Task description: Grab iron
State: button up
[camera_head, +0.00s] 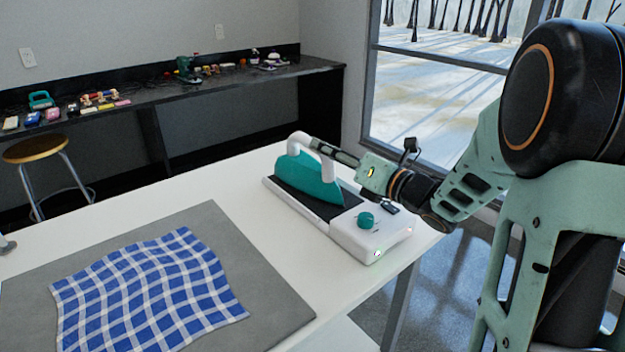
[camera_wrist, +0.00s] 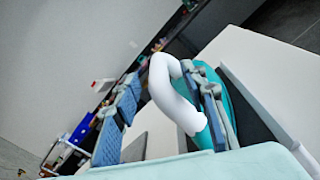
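The iron (camera_head: 308,182), teal with a thick white handle, sits on its white and black base station (camera_head: 355,228) on the white table. My gripper (camera_head: 322,150) reaches in from the right at the height of the handle. In the wrist view, the handle of the iron (camera_wrist: 166,92) lies between the two fingers of my gripper (camera_wrist: 164,80). The fingers are apart, with a clear gap between the left finger and the handle. The right finger is close beside the handle, and I cannot tell whether it touches. Part of the iron's body is hidden behind the right finger.
A blue and white checked cloth (camera_head: 148,290) lies on a grey mat (camera_head: 262,312) at the left of the white table (camera_head: 235,178). The base station has a teal knob (camera_head: 366,220). A dark bench (camera_head: 140,108) with small items and a stool (camera_head: 36,150) stand behind.

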aim_at(315, 164)
jog(key=x, duration=0.4)
jog(key=shift+a+f, duration=0.3)
jog(key=shift+a, duration=0.05)
jog(key=shift+w+a, duration=0.25)
jog(key=shift+w, duration=0.05)
jog(key=shift+c, duration=0.7)
grip_shut()
jog(key=shift+r, duration=0.2)
